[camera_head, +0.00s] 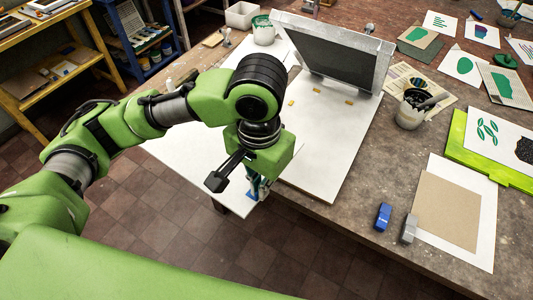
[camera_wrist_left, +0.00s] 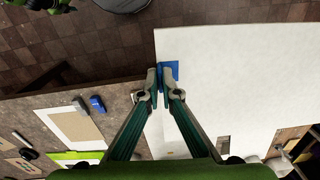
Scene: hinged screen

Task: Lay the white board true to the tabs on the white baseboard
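The white board (camera_head: 190,155) hangs out past the table's near-left edge; it fills the right of the left wrist view (camera_wrist_left: 245,85). My left gripper (camera_head: 257,188) is at its near corner. In the left wrist view the fingertips (camera_wrist_left: 161,80) are closed together on the blue patch (camera_wrist_left: 170,71) at that corner. The white baseboard (camera_head: 325,150) lies on the table, right of my gripper, with small orange tabs (camera_head: 316,90) near its hinged end. My arm hides where board and baseboard meet. My right gripper is not in view.
The dark hinged screen (camera_head: 336,52) stands tilted up over the baseboard's far end. A blue block (camera_head: 383,216) and a grey block (camera_head: 409,229) lie right of the baseboard, beside brown card (camera_head: 449,210). A container with tools (camera_head: 410,112) stands farther back.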

